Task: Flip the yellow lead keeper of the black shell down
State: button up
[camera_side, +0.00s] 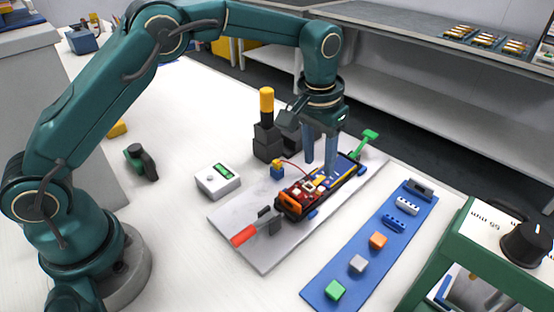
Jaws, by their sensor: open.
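The black shell (287,207) lies on a pale grey plate (240,229) in the middle of the table. Its open inside holds small red, white and yellow parts and a blue section. An orange piece (289,201) is at its near left end. Yellow parts show inside the shell, but I cannot tell which is the lead keeper or how it stands. My gripper (320,168) points down over the far half of the shell, fingers apart with nothing seen between them. I cannot tell whether the fingertips touch the shell, and they hide part of it.
A red-handled tool (243,235) and a green-handled tool (368,138) lie at the shell's two ends. A blue strip (319,293) with several coloured blocks is to the right. A white meter (217,181) and a yellow-topped black post (266,123) stand left and behind.

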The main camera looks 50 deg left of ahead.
aim_at(326, 179)
jog(key=shift+s+r, duration=0.1)
jog(key=shift+r, duration=0.7)
jog(key=c, duration=0.5)
jog(key=r, duration=0.3)
jog(key=s+r+t, duration=0.1)
jog(key=r, duration=0.2)
jog(key=s+r+t, duration=0.1)
jog(key=r, duration=0.1)
jog(key=shift+s+d+r, duration=0.15)
jog(key=shift+d+r, duration=0.1)
jog(key=shift+r, duration=0.15)
grip_shut()
jog(key=x, duration=1.3)
jog(key=shift+f, duration=0.4)
jog(key=shift+f, duration=0.7)
